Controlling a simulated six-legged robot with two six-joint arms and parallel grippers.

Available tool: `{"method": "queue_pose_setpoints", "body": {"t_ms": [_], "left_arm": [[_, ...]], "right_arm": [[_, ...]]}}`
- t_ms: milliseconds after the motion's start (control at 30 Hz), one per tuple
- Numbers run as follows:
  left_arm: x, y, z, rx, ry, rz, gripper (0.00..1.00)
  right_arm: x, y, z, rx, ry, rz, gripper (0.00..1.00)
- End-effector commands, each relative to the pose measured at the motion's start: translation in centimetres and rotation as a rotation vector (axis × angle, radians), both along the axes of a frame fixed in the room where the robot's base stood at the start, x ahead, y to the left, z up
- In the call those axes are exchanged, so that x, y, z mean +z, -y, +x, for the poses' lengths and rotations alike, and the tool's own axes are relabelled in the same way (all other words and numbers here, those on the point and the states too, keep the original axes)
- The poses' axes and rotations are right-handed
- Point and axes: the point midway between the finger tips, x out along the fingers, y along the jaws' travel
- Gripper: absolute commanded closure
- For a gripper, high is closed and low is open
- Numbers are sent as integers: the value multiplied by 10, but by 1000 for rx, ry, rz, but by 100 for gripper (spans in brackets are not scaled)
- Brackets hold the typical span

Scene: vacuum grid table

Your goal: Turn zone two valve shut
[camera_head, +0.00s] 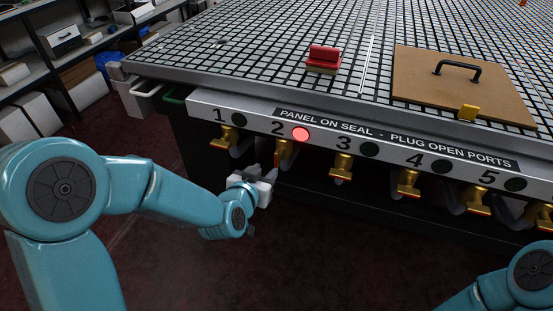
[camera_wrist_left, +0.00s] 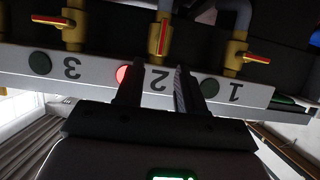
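The zone two valve (camera_head: 284,150) is a brass body with a red lever, below the number 2 on the table's front panel. In the left wrist view, which looks upside down, the valve (camera_wrist_left: 161,38) has its lever in line with the pipe. The levers of valves 1 (camera_wrist_left: 236,57) and 3 (camera_wrist_left: 75,28) lie crosswise. My left gripper (camera_head: 268,176) is just below and in front of valve two. In the wrist view, the fingers (camera_wrist_left: 157,75) are apart and empty, with the valve beyond their tips. My right gripper is out of view.
The lamp by number 2 (camera_head: 300,134) glows red; the other lamps are dark. Brass valves 3 (camera_head: 342,166) and 4 (camera_head: 408,182) hang to the right. A red-topped block (camera_head: 323,57) and a brown handled board (camera_head: 455,84) lie on the grid table (camera_head: 250,60).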

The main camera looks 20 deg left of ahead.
Motion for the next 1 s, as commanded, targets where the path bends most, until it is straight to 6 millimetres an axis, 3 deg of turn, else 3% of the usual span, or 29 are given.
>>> {"method": "queue_pose_setpoints", "body": {"t_ms": [200,433,633,900,933,1000], "left_arm": [[-24,-1,50,2,-2,0,62],[-40,-1,91,2,-1,1,62],[-45,0,107,1,-1,0,62],[-45,0,109,1,-1,0,62],[-45,0,108,1,-1,0,65],[-45,0,108,1,-1,0,88]], "right_arm": [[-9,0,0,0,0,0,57],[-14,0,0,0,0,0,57],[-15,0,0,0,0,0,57],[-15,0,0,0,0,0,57],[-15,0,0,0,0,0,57],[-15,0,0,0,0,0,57]]}}
